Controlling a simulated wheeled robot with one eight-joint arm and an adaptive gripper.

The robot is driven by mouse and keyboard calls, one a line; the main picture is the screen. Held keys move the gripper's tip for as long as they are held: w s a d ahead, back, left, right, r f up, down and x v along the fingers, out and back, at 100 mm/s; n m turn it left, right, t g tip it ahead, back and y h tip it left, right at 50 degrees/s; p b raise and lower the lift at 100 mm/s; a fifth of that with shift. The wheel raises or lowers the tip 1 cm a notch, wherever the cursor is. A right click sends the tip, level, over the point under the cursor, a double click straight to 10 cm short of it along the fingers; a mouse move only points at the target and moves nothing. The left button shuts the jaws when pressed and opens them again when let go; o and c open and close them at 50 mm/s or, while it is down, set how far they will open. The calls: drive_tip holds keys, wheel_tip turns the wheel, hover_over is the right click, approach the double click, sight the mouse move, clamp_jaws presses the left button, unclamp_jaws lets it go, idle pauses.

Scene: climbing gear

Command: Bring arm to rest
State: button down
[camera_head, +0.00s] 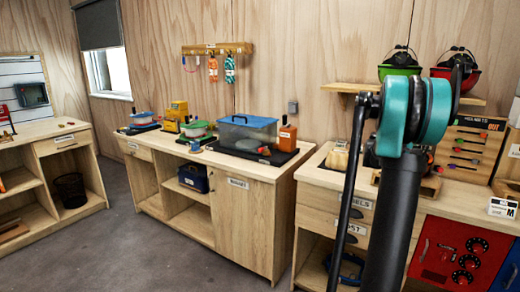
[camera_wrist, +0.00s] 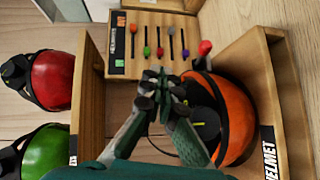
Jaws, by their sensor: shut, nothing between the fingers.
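My gripper (camera_wrist: 164,90) shows in the middle of the wrist view. Its two dark fingers are shut with nothing between them. Behind the fingertips is an orange helmet (camera_wrist: 237,105) inside a wooden bin (camera_wrist: 262,75) labelled HELMET. I cannot tell how far the gripper is from the helmet. In the head view, my arm (camera_head: 395,215) stands up in the right foreground, with a teal joint at its top. The gripper itself is not clearly visible there.
Red (camera_wrist: 53,80) and green (camera_wrist: 46,152) helmets are left in the wrist view. A rack with coloured pieces (camera_wrist: 150,45) is at its top. In the head view, a cabinet (camera_head: 240,215) holds a blue-lidded box (camera_head: 247,128). Grey floor (camera_head: 105,240) is clear at the left.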

drive_tip(key=s+a+f+y, duration=0.5)
drive_tip(key=s+a+f, duration=0.4)
drive_tip(key=a, duration=0.6)
drive_tip(key=s+a+f+m+y, duration=0.1)
drive_tip(key=s+a+f+y, duration=0.4)
drive_tip(key=s+a+f, duration=0.5)
drive_tip(key=s+a+f+y, duration=0.5)
drive_tip(key=s+a+f, duration=0.4)
drive_tip(key=a, duration=1.2)
drive_tip(key=s, duration=0.4)
drive_tip(key=shift+s+f+m+y, duration=0.15)
drive_tip(key=shift+m+y, duration=0.15)
